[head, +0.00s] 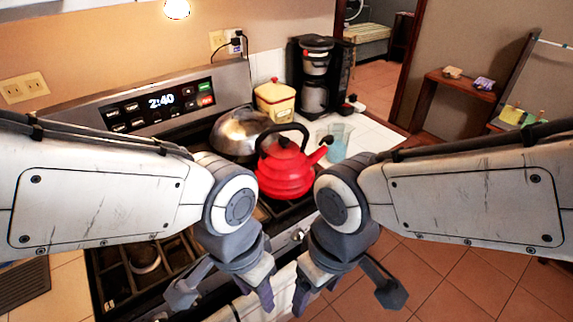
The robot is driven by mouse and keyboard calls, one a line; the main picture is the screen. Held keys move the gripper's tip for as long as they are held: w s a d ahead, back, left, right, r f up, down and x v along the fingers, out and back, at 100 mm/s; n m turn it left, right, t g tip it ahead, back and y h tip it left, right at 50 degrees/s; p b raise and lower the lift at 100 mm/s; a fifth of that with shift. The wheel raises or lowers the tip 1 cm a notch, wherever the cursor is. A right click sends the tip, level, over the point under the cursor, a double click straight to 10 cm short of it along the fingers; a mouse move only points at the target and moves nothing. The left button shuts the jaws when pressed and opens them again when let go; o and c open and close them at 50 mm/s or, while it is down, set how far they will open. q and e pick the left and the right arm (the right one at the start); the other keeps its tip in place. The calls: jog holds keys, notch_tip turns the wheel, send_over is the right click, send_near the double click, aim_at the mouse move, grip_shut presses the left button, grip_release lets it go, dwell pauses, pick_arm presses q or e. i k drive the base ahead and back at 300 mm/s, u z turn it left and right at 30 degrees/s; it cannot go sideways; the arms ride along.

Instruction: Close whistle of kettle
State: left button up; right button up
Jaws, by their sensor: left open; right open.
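A red kettle (284,178) with a black arched handle stands on the stove in the middle of the head view. Its spout points right and up. A small black whistle (327,140) shows at the spout tip; it is too small to tell whether it is open or shut. My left gripper (224,296) is open and empty, in front of the stove, below and left of the kettle. My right gripper (346,296) is open and empty, below and right of the kettle. Neither touches the kettle. My forearms hide parts of the stove and counter.
A metal domed pot (238,130) stands behind the kettle on the left. A clear bluish cup (334,150) stands close to the spout on the right. A yellow canister (275,101) and a black coffee maker (314,75) stand at the back. The floor at right is clear.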

aim_at(328, 138)
jog(key=u, duration=1)
jog(key=k, duration=0.85)
jog(key=z, duration=0.95)
jog(key=i, duration=0.5)
jog(key=z, duration=0.05)
